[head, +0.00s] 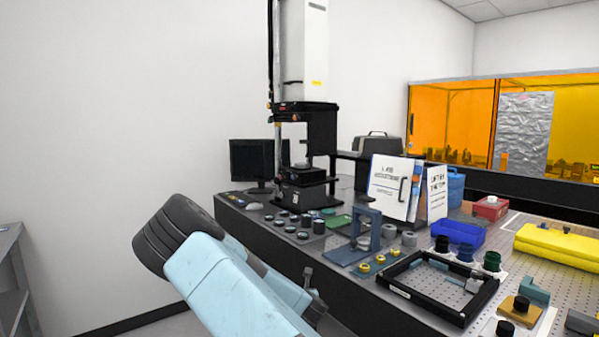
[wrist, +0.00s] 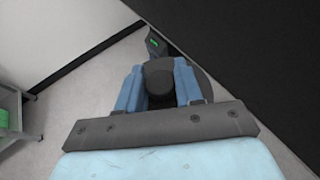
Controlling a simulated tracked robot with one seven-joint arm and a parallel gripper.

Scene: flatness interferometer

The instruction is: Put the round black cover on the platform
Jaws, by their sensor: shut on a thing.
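My gripper (wrist: 159,72) shows in the wrist view with its two blue fingers on either side of a dark round piece, the round black cover (wrist: 158,80). The fingers are shut on it, away from the bench top, beside the dark bench side. In the head view my light blue arm is in the foreground left of the bench, and I cannot make out the cover there. The platform (head: 302,178) appears to be the black stage at the foot of the tall white and black instrument (head: 304,45), at the back left of the bench. A small grey piece seems to stand on it.
The perforated bench (head: 345,290) holds several small dark round pieces (head: 303,236), a blue stand (head: 365,238), a black frame (head: 437,287), white signs (head: 390,187) and a blue bin (head: 459,232). A monitor (head: 252,160) stands left of the instrument. Open floor lies left of the bench.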

